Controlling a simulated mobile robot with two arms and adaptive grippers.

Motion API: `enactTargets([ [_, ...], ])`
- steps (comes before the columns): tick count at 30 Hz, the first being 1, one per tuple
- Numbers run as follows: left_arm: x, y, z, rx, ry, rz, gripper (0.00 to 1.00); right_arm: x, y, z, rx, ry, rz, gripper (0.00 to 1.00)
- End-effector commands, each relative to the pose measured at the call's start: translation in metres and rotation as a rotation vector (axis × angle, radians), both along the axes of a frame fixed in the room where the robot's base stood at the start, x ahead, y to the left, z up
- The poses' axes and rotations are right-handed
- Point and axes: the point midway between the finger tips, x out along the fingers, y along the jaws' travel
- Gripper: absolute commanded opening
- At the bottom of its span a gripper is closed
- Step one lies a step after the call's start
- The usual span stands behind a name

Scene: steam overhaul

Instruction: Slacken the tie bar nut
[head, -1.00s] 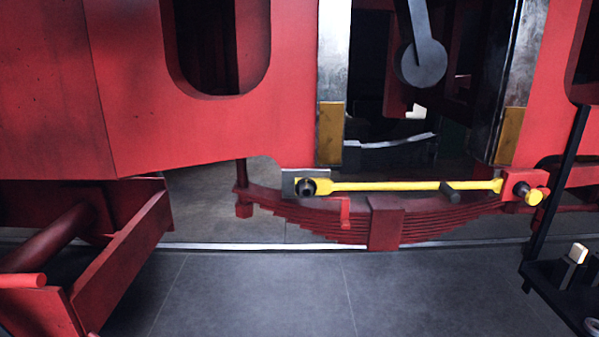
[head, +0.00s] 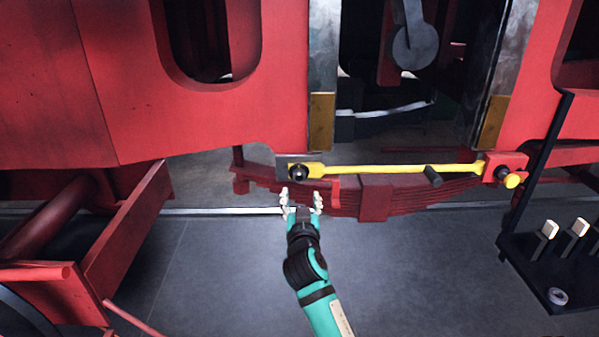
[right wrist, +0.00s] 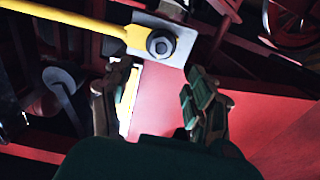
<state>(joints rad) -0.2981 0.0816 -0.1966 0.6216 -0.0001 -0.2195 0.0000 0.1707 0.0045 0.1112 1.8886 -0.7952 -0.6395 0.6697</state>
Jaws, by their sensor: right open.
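The yellow tie bar (head: 400,170) runs across the gap in the red frame. At its left end a dark nut (head: 298,172) sits against a grey plate (head: 283,160). My right gripper (head: 302,200) is open and empty, just below the nut in the head view, with its fingers pointing up towards it. In the right wrist view the nut (right wrist: 160,43) and the bar's end show beyond the two spread fingers (right wrist: 155,100). At the bar's right end is a red block (head: 490,165) with a yellow knob (head: 512,181). My left gripper is not in view.
A red leaf spring (head: 400,200) hangs under the bar, close to my right gripper. A dark stub (head: 433,176) stands out from the bar. A black rack (head: 530,270) with pale-topped items and a roll (head: 558,296) stands at the right. The grey floor (head: 420,280) is clear.

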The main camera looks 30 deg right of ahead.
Motion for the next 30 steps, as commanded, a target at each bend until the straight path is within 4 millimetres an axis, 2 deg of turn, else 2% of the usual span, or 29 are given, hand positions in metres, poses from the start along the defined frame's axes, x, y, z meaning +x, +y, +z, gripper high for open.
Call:
enactTargets([
  [1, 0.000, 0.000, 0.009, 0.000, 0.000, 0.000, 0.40, 0.011, -0.007, 0.005, -0.002, 0.002, -0.001, 0.58],
  [6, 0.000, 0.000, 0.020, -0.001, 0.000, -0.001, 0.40, 0.041, -0.026, 0.004, -0.001, 0.002, -0.001, 0.58],
  [15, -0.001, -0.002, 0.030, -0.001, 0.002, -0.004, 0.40, 0.079, -0.049, 0.001, 0.000, 0.001, 0.000, 0.58],
  [21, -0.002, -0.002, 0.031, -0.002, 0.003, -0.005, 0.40, 0.088, -0.054, 0.000, 0.000, 0.002, 0.000, 0.58],
  [29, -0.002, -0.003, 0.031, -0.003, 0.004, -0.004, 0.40, 0.088, -0.054, -0.001, 0.001, 0.001, 0.000, 0.58],
  [30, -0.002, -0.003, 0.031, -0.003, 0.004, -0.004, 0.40, 0.088, -0.054, -0.001, 0.001, 0.001, 0.000, 0.54],
])
